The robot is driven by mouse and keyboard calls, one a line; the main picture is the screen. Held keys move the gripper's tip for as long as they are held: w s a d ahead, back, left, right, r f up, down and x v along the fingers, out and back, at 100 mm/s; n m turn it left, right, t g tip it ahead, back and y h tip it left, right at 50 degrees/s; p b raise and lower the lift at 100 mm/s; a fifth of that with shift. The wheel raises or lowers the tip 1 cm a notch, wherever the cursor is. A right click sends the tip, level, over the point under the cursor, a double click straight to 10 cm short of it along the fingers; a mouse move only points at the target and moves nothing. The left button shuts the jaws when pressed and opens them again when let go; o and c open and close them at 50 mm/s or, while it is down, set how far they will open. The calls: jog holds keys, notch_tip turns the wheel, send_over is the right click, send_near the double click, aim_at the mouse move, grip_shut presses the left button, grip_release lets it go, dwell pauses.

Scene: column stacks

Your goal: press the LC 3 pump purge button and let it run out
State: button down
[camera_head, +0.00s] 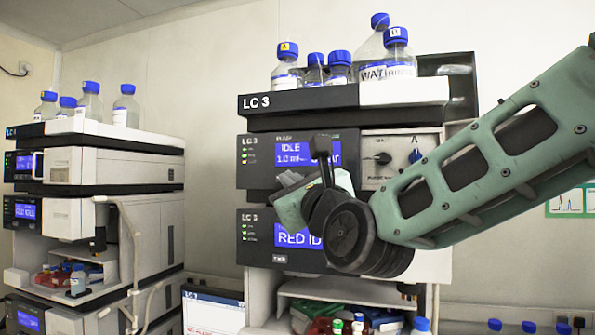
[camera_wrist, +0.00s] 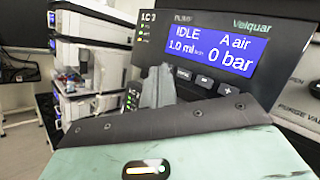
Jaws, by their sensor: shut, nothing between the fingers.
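The LC 3 pump module (camera_head: 246,175) is the upper dark-fronted unit in the middle stack. Its blue display (camera_wrist: 222,50) reads IDLE, 1.0 ml/min, A air, 0 bar in the wrist view. A row of small dark buttons (camera_wrist: 205,81) lies under the display. Their labels are too small to read, so I cannot tell which is purge. My gripper (camera_wrist: 158,84) is shut and empty, its grey fingers in front of the panel's lower left, just left of the button row. It also shows in the head view (camera_head: 290,180); I cannot tell whether it touches the panel.
A purge valve panel with a black knob (camera_head: 383,158) and a blue knob (camera_head: 415,156) is right of the pump. Blue-capped bottles (camera_head: 338,72) stand on top. A lower module (camera_head: 254,235) shows RED. Another instrument stack (camera_head: 80,190) stands at left.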

jog(key=shift+w+d+b, duration=0.25)
jog(key=shift+w+b, duration=0.1)
jog(key=shift+w, duration=0.35)
jog(key=shift+w+d+b, duration=0.25)
jog(key=shift+w+b, duration=0.1)
jog(key=shift+w, duration=0.3)
jog(key=shift+w+f+b, duration=0.1)
jog(key=shift+b, duration=0.2)
dwell(0.8)
jog(key=shift+w+d+b, duration=0.1)
jog(key=shift+w+b, duration=0.15)
jog(key=shift+b, duration=0.05)
jog(key=shift+w+d+b, duration=0.15)
jog(key=shift+w+b, duration=0.2)
jog(key=shift+w, duration=0.05)
dwell(0.8)
jog(key=shift+s, duration=0.1)
jog(key=shift+s+a+b, duration=0.25)
jog(key=shift+s+b, duration=0.45)
